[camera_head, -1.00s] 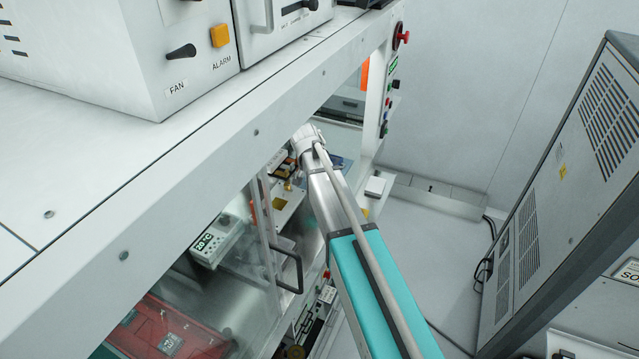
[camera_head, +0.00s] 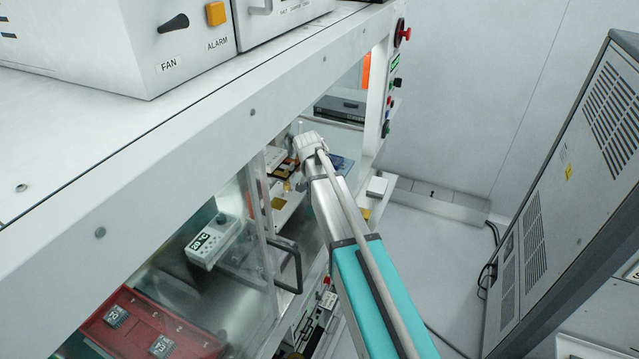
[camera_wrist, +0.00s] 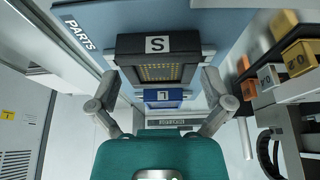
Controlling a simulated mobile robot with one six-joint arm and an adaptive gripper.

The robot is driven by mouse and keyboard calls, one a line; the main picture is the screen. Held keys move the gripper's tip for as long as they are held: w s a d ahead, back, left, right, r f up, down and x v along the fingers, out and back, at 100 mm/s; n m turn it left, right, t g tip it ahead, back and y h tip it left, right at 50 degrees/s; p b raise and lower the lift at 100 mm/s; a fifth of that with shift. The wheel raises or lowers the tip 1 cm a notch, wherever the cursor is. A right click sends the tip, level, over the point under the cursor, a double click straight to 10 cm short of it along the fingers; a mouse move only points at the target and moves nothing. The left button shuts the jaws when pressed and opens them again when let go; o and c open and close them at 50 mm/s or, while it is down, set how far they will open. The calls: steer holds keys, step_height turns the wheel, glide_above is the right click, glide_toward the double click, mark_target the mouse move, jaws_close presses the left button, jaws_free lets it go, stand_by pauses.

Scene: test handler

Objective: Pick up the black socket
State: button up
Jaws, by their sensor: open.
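The black socket (camera_wrist: 158,44) is in the upper middle of the wrist view, a dark block marked "S" with a gold contact grid on its face. A blue block (camera_wrist: 163,95) with a white letter label is just below it in the picture. My gripper (camera_wrist: 160,78) is open, one finger on each side of these blocks, with nothing visibly held. I cannot tell how far the fingertips are from the socket in depth. In the head view my arm reaches into the cabinet; its end hides the socket.
A blue surface marked "PARTS" (camera_wrist: 77,34) lies behind the socket. Yellow-orange blocks (camera_wrist: 299,58) sit on a dark rack at the right. In the head view a glass door with a black handle (camera_head: 290,268) is left of my arm; a red tray (camera_head: 125,325) stands inside.

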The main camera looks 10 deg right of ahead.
stand_by(0.3)
steer(key=c, duration=1)
steer(key=shift+r, duration=0.2)
step_height(320, 180, up, 2)
steer(key=p, duration=0.2)
steer(key=shift+r+p, duration=0.15)
steer(key=shift+p, duration=0.2)
steer(key=s+d+r+p, duration=0.2)
steer(key=s+r+p, duration=0.8)
steer(key=s, duration=0.4)
steer(key=shift+d+r, duration=0.15)
steer(key=shift+d, duration=0.25)
steer(key=shift+w, duration=0.1)
